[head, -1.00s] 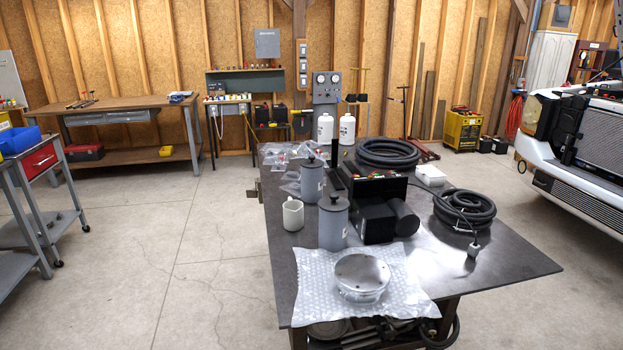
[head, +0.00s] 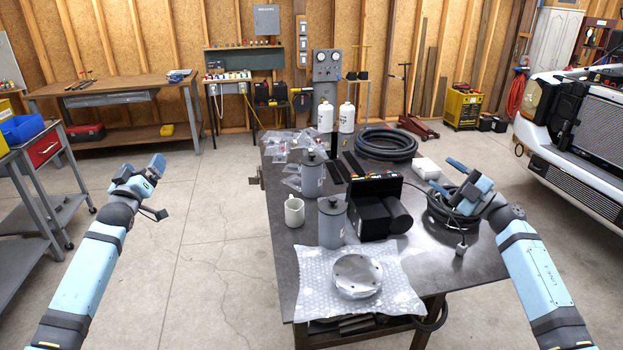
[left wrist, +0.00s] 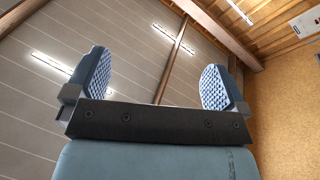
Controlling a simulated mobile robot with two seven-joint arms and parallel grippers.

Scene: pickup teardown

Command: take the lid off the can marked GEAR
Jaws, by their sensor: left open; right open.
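Two grey cans with dark knobbed lids stand upright on the dark table. The nearer can (head: 331,229) has its lid (head: 333,204) on. The farther can (head: 312,181) has its lid (head: 311,157) on as well. Their markings are too small to read, so I cannot tell which says GEAR. My left gripper (head: 146,172) is open and empty, in the air left of the table. The left wrist view shows its two padded fingers (left wrist: 155,83) wide apart. My right gripper (head: 449,176) is open and empty near the coiled hose, right of the cans.
A white mug (head: 294,213) stands left of the nearer can. A black machine (head: 373,205) stands close on its right. Bubble wrap (head: 311,272) with a round metal part (head: 357,274) lies in front. Coiled hoses (head: 386,144) and white bottles (head: 325,117) are behind.

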